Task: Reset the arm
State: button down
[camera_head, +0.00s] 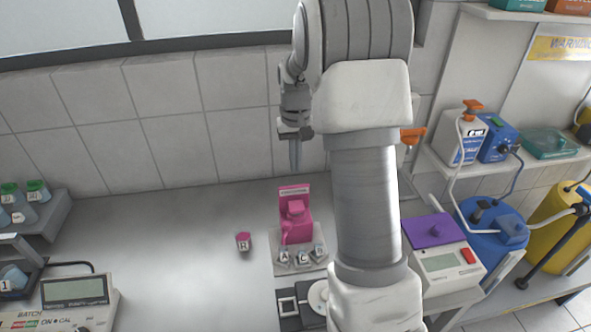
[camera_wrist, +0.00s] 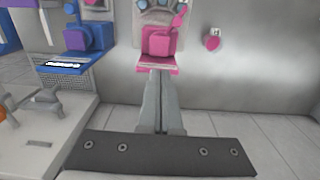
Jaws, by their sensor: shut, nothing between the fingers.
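My gripper (camera_head: 295,165) hangs in the air above the back of the bench, with its fingers pointing down. In the wrist view my gripper (camera_wrist: 162,78) shows two long grey fingers shut together with nothing between them. A pink device (camera_head: 296,222) stands on the bench below and in front of it. The pink device (camera_wrist: 159,42) also shows beyond the fingertips in the wrist view. My arm covers part of the bench to the right of the pink device.
A small pink cup marked R (camera_head: 243,241) stands left of the pink device. A purple-topped instrument (camera_head: 437,243) is at right, near blue (camera_head: 490,225) and yellow (camera_head: 553,215) containers. A display unit (camera_head: 75,291) and green-capped bottles (camera_head: 12,188) are at left. The left-middle bench is clear.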

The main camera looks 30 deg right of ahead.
dwell(0.8)
jog(key=s+a+r+n+t+b, duration=0.1)
jog(key=s+a+r+n+t, duration=0.15)
jog(key=s+a+r, duration=0.8)
jog(key=s+a+r+t+b, duration=0.1)
jog(key=s+a+t, duration=0.2)
jog(key=s, duration=1.2)
jog(key=shift+a+r+n, duration=0.15)
jog(key=shift+a+n, duration=0.15)
jog(key=shift+n, duration=0.05)
